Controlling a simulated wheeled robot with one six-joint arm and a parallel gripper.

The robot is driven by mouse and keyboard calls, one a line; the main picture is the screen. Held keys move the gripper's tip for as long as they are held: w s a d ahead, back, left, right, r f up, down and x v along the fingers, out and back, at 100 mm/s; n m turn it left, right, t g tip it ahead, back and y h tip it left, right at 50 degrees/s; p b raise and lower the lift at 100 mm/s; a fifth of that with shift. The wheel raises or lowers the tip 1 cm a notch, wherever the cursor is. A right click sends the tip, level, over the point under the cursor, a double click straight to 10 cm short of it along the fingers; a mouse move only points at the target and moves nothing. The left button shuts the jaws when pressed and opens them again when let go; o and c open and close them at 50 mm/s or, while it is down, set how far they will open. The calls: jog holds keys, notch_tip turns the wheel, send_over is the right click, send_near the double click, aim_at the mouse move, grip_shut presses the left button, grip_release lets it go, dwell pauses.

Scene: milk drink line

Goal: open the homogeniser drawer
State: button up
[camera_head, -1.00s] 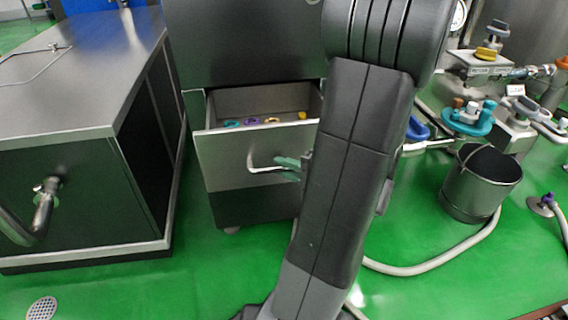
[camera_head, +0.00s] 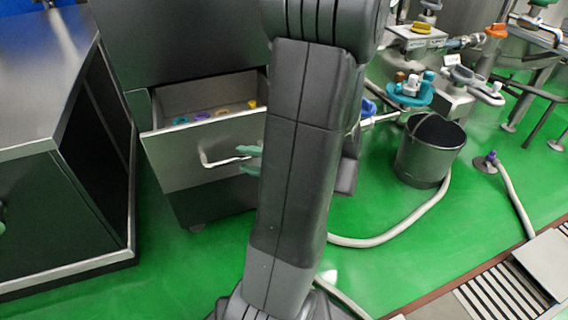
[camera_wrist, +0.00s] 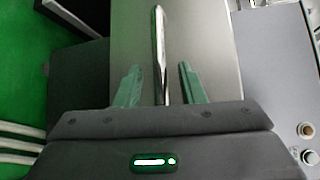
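The homogeniser drawer (camera_head: 205,150) stands pulled out of the dark grey cabinet, its open top showing. Its bar handle (camera_head: 210,162) is on the front panel, and its right part is hidden by my gripper and arm. My gripper (camera_head: 240,161) has green fingers, spread apart at the handle. In the wrist view, the handle (camera_wrist: 158,45) runs between the two fingers (camera_wrist: 159,80), with a gap on each side. The drawer front (camera_wrist: 205,50) fills the area behind it.
Small coloured rings (camera_head: 202,115) lie in the drawer. A steel-topped cabinet (camera_head: 65,200) stands close on the left. A grey bucket (camera_head: 428,150) and a hose (camera_head: 400,228) are on the green floor at right. A floor grate (camera_head: 490,300) lies at lower right.

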jog(key=p+v, duration=0.2)
jog(key=v, duration=0.9)
dwell(0.3)
jog(key=b+x, duration=0.3)
jog(key=x, duration=1)
jog(key=shift+w+a, duration=0.2)
jog(key=shift+a, duration=0.15)
